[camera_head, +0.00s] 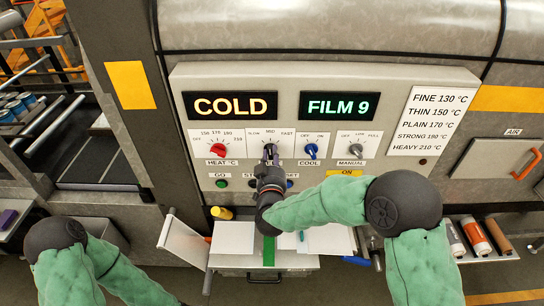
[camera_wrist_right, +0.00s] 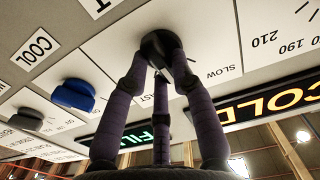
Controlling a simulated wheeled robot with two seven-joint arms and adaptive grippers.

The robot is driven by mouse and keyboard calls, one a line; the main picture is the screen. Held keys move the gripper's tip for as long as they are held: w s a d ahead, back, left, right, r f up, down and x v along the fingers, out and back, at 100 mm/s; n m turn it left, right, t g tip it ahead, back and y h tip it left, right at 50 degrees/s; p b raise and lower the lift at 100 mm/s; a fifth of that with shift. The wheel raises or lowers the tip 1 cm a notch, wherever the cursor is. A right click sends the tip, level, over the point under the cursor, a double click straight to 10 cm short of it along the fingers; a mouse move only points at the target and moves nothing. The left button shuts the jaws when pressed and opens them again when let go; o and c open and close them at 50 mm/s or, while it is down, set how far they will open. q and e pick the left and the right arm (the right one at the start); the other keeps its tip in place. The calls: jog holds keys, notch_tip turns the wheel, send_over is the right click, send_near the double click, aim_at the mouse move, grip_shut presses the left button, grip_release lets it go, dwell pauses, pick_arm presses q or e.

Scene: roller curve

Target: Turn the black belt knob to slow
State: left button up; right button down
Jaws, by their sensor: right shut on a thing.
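The black belt knob (camera_head: 270,150) sits on the control panel below the COLD display, on a white dial plate marked SLOW, MID and FAST. My right gripper (camera_head: 269,164) reaches up to it from below and is shut on it. In the right wrist view, the purple fingers of the right gripper (camera_wrist_right: 160,62) close around the black knob (camera_wrist_right: 157,42). The SLOW label shows beside the fingers there, and FAST is partly covered. The knob's pointer is largely hidden, so I cannot tell its exact setting. My left arm is low at the left; its gripper is outside the frame.
The red heat knob (camera_head: 217,150) is left of the belt knob. The blue cool knob (camera_head: 311,150) and grey manual knob (camera_head: 356,151) are to its right. Push buttons below are partly covered by my right arm. A shelf with papers (camera_head: 233,238) lies underneath.

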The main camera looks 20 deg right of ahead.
jog(key=n, duration=0.3)
jog(key=shift+a, duration=0.1)
jog(key=shift+a+r+n, duration=0.1)
jog(key=shift+n, duration=1.9)
jog(key=c, duration=1)
grip_release()
jog(key=shift+c, duration=0.2)
jog(key=v, duration=1.2)
